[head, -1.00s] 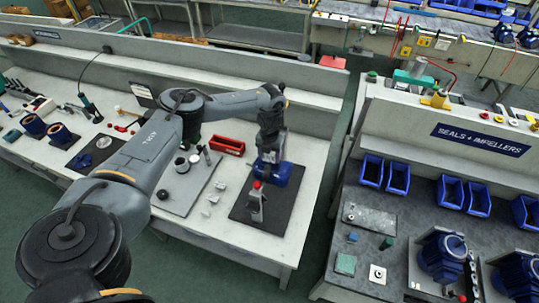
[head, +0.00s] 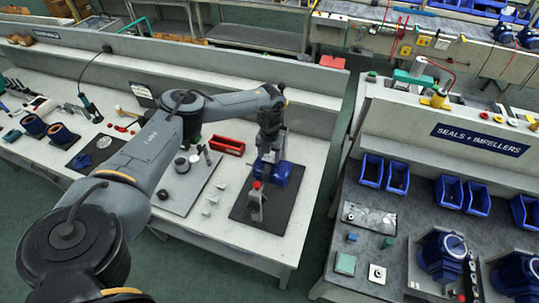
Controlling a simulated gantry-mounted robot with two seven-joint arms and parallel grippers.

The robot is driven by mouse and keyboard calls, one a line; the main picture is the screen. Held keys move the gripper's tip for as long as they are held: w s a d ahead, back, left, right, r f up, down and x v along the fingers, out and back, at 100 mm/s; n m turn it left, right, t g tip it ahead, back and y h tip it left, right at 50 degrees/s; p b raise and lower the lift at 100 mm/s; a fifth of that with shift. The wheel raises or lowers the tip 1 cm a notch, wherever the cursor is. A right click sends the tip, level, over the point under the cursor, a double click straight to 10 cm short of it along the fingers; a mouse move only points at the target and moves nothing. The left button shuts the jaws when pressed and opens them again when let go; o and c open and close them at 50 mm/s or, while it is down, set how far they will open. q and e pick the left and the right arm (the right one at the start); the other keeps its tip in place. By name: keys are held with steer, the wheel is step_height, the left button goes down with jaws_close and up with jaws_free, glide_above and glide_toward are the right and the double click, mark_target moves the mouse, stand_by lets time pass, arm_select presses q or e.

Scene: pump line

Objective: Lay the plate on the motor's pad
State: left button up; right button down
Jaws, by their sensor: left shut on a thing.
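The blue motor (head: 284,174) lies on a black mat (head: 276,214) on the left bench. A grey part with a red top (head: 257,203) stands at its near side on the same mat. My left gripper (head: 269,157) points down right over the motor's far left end and is shut. The plate between its fingers is too small and too covered by the gripper to make out clearly. I cannot tell whether it touches the motor's pad. My right gripper is not in view.
A red bin (head: 227,145) stands left of the motor. A grey tray (head: 184,183) with dark round parts and several small pale pieces lie further left. A separate bench with blue bins (head: 372,171) stands across the aisle on the right.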

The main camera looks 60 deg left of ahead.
mark_target(269, 158)
arm_select(q)
steer(key=shift+f, duration=0.35)
stand_by(0.5)
steer(key=o, duration=1.1)
steer(key=shift+r, duration=0.1)
step_height(269, 158, up, 5)
steer(key=p, duration=0.4)
